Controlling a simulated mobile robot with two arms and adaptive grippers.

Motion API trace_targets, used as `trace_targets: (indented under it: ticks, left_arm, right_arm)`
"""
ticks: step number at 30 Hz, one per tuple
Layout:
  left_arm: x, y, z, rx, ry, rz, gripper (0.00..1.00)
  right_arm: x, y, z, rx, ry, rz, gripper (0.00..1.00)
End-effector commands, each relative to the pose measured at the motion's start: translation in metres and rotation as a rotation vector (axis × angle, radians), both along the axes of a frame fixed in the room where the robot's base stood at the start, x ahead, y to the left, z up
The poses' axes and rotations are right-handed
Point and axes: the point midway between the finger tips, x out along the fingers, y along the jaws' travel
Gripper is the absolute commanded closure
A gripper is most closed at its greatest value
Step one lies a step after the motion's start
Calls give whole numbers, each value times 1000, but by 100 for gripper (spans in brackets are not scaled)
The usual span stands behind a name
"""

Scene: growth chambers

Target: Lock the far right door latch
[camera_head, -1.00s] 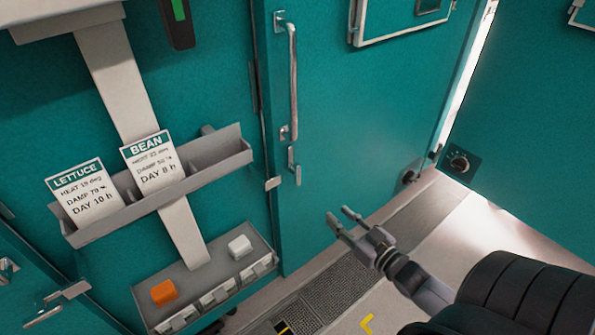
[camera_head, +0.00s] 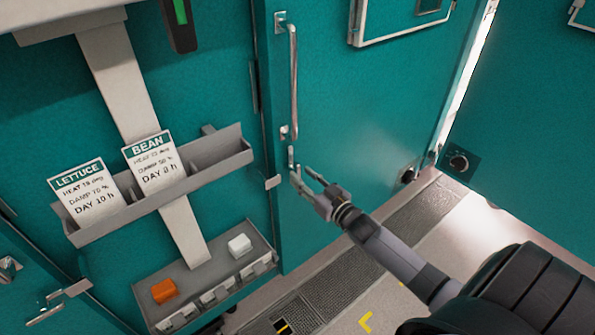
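The teal door (camera_head: 375,110) at the right carries a long vertical metal handle (camera_head: 293,80). A small metal latch (camera_head: 291,157) sits just below the handle, near the door's left edge. A catch plate (camera_head: 273,182) sticks out on the frame beside it. My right gripper (camera_head: 301,174) reaches in from the lower right, its two fingers apart, with the tips at the lower part of the latch. The fingers partly hide the latch's lower end, and I cannot tell whether they touch it. My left gripper is not in view.
A grey card holder (camera_head: 215,158) with LETTUCE and BEAN cards is on the wall at left. Below it a grey shelf (camera_head: 205,275) holds an orange block (camera_head: 164,291) and a white block (camera_head: 239,245). A black dial (camera_head: 458,162) is at right. Floor is open below the door.

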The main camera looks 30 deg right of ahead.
Motion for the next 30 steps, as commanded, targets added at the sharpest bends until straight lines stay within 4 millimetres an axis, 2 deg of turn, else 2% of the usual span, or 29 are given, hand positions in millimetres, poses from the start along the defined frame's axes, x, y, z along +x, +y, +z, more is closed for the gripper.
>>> trace_targets:
  ticks: [3, 7, 19, 30]
  left_arm:
    - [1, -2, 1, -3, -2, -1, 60]
    - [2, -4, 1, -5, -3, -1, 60]
    - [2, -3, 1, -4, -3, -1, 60]
    - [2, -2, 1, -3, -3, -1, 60]
  right_arm:
    - [17, 1, 0, 0, -1, -1, 67]
    - [28, 2, 0, 0, -1, -1, 67]
    - [34, 3, 0, 0, 0, 0, 67]
    - [33, 3, 0, 0, 0, 0, 91]
